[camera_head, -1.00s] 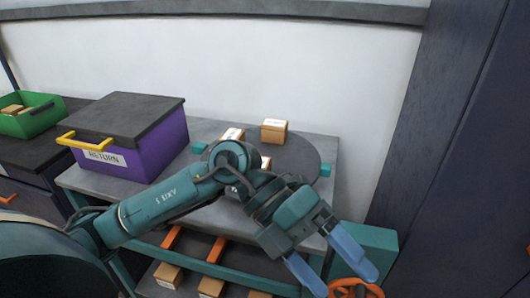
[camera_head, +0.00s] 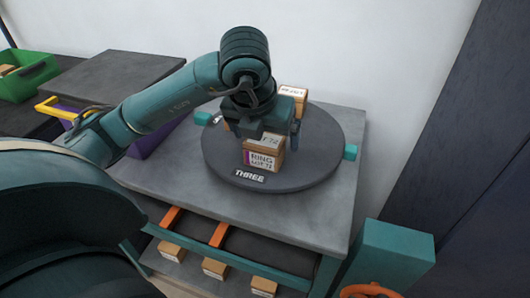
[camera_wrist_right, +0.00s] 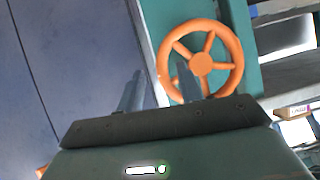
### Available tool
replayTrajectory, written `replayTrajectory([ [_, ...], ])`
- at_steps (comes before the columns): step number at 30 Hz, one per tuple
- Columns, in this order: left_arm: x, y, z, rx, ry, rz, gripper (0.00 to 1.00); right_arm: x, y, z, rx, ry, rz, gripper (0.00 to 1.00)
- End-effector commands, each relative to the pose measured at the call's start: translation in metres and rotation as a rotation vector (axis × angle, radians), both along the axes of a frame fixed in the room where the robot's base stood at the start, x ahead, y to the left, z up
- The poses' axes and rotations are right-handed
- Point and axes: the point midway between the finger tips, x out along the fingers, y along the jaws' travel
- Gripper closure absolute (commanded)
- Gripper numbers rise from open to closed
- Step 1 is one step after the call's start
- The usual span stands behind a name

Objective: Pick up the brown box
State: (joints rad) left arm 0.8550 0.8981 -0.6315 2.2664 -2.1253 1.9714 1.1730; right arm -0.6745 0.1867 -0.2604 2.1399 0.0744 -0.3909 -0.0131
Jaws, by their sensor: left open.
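A brown box (camera_head: 263,156) with a white printed label stands at the front of the dark round turntable (camera_head: 320,165). A second brown box (camera_head: 293,95) stands behind it, partly hidden by my left gripper. My left gripper (camera_head: 262,128) is open above the turntable, its jaws spread around or just behind the front box; I cannot tell whether they touch it. My right gripper (camera_wrist_right: 158,80) shows only in the right wrist view. Its two fingers are apart with nothing between them, and an orange handwheel (camera_wrist_right: 202,64) shows beyond them.
The turntable carries a "THREE" tag and sits on a grey table (camera_head: 175,185). More brown boxes (camera_head: 215,268) lie on the lower shelf. A grey-lidded purple bin (camera_head: 155,140) and a green bin (camera_head: 28,80) stand left. A teal post (camera_head: 395,255) stands front right.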

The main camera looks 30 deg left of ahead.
Motion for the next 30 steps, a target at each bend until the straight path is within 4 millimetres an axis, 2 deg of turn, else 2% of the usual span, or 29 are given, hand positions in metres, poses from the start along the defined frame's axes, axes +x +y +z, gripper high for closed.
replayTrajectory([
  [5,0.004,0.002,-0.011,0.001,0.001,-0.001,0.06,0.002,0.001,0.004,0.010,-0.006,-0.010,0.64],
  [15,0.022,0.013,-0.051,0.001,0.002,-0.001,0.06,0.002,0.002,0.009,0.006,-0.008,-0.008,0.64],
  [23,0.023,0.013,-0.055,0.000,0.000,-0.002,0.06,0.000,0.003,0.004,0.002,0.001,-0.002,0.64],
  [30,0.023,0.013,-0.054,0.000,0.000,-0.002,0.24,-0.001,0.002,0.004,-0.003,0.001,0.003,0.64],
])
